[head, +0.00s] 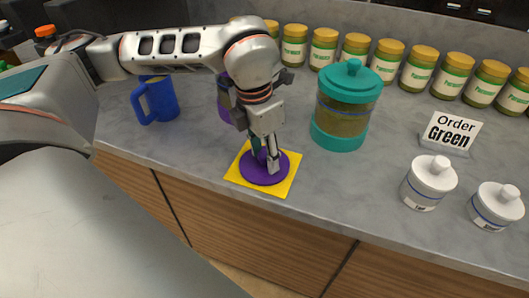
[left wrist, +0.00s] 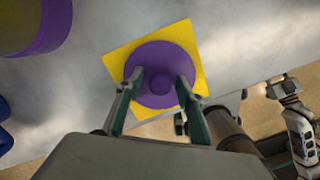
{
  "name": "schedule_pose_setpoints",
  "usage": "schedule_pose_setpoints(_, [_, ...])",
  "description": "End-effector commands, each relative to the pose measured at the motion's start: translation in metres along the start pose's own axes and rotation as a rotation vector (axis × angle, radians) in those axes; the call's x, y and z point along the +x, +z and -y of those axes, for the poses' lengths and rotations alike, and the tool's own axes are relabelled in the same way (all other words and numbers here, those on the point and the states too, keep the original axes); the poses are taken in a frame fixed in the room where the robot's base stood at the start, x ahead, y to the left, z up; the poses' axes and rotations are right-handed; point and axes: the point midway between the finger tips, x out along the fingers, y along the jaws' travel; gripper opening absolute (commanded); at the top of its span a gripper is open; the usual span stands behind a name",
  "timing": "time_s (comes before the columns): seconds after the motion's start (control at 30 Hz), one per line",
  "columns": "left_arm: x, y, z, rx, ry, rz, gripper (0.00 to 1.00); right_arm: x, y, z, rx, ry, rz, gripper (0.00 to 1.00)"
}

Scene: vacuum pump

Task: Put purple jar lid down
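The purple jar lid (head: 262,173) lies flat on the yellow square mat (head: 288,181) near the counter's front edge. In the left wrist view the lid (left wrist: 160,54) shows its round knob facing up, on the mat (left wrist: 117,57). My left gripper (head: 266,160) is low over the lid. Its fingers (left wrist: 160,76) stand apart on either side of the knob, with visible gaps, so it is open. A purple jar (head: 226,106) stands behind my left arm, partly hidden; its purple rim shows in the left wrist view (left wrist: 52,32). My right gripper (left wrist: 284,88) shows small at the right there; its opening is unclear.
A teal jar with its lid (head: 344,112) stands right of the mat. A blue mug (head: 160,103) is at the left. Several gold-lidded jars (head: 387,62) line the back. An "Order Green" sign (head: 451,132) and two white jars (head: 427,186) are at the right.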

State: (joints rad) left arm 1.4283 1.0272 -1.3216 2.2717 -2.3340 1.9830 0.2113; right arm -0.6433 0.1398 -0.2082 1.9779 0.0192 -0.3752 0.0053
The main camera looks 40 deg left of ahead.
Motion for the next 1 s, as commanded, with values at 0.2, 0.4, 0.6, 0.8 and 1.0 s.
schedule_pose_setpoints(0.2, [-0.001, 0.000, 0.000, 0.000, 0.000, 0.000, 0.37, 0.000, -0.002, -0.001, 0.000, 0.001, -0.002, 0.40])
schedule_pose_setpoints(0.4, [-0.020, 0.002, -0.001, -0.001, 0.002, 0.005, 0.37, -0.002, -0.006, -0.001, 0.002, 0.001, -0.007, 0.40])
schedule_pose_setpoints(0.6, [-0.061, 0.002, 0.000, -0.001, 0.002, 0.007, 0.37, -0.003, -0.009, -0.001, 0.006, -0.001, -0.009, 0.40])
schedule_pose_setpoints(0.8, [-0.099, 0.001, 0.000, 0.000, 0.001, 0.004, 0.37, -0.005, -0.010, 0.001, 0.010, -0.004, -0.007, 0.40])
schedule_pose_setpoints(1.0, [-0.119, 0.001, 0.000, -0.001, 0.001, 0.002, 0.37, -0.006, -0.006, 0.002, 0.010, -0.006, 0.001, 0.40])
